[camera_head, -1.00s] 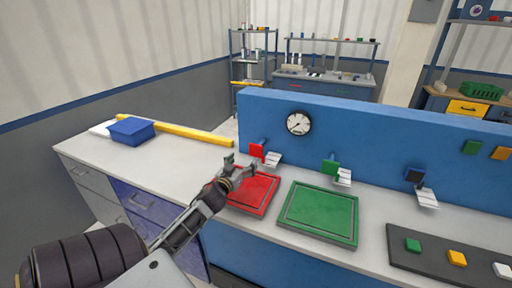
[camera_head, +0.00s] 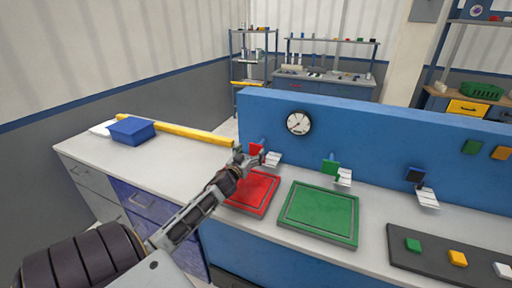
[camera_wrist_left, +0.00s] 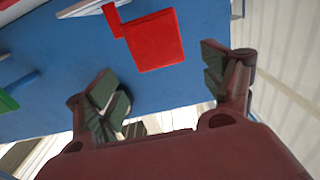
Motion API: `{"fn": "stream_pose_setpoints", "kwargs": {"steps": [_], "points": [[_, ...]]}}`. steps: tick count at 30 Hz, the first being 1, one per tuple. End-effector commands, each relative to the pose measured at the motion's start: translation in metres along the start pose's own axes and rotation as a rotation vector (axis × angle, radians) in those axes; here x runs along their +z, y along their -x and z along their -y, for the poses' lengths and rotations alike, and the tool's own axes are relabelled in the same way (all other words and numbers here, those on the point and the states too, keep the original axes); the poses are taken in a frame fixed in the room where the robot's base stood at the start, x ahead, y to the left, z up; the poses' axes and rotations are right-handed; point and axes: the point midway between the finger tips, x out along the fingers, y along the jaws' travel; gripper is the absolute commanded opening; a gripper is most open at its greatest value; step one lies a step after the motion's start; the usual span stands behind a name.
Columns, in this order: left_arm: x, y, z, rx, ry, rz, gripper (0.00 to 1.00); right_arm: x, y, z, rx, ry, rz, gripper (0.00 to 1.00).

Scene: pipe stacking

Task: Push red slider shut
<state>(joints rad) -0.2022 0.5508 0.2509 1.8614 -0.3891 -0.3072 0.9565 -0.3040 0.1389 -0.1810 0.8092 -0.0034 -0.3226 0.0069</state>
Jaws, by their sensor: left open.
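The red slider (camera_head: 256,149) is a small red block on the blue upright panel, above the red tray; a pale slatted piece (camera_head: 272,158) sits beside it. My left gripper (camera_head: 249,158) is just in front of the slider and partly covers it. In the left wrist view the red slider (camera_wrist_left: 153,40) shows as a red square with a narrow arm, beyond the fingertips. My left gripper (camera_wrist_left: 165,75) is open there, with nothing between its fingers. Whether a finger touches the slider cannot be told. My right gripper is not in view.
Below the panel (camera_head: 350,130) lie a red tray (camera_head: 254,196) and a green tray (camera_head: 320,212). A green slider (camera_head: 330,167) and a dark blue one (camera_head: 414,175) are further right. A blue bin (camera_head: 131,130) and yellow bar (camera_head: 175,130) stand left.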

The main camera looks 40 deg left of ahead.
Motion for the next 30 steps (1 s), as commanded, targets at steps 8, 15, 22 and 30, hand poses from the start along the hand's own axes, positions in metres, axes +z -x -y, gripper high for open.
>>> {"fn": "stream_pose_setpoints", "kwargs": {"steps": [8, 15, 22, 30], "points": [[-0.001, -0.022, 0.000, 0.000, -0.001, -0.001, 0.82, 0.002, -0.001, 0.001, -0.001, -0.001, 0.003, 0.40], [-0.001, -0.040, 0.000, 0.000, -0.002, -0.002, 0.82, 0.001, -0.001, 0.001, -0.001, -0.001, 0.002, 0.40], [0.000, -0.054, 0.000, 0.000, -0.001, 0.000, 0.82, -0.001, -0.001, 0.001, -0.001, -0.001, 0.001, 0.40], [0.000, -0.062, 0.000, 0.000, -0.002, 0.000, 0.82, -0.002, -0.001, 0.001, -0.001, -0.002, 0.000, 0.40]]}}
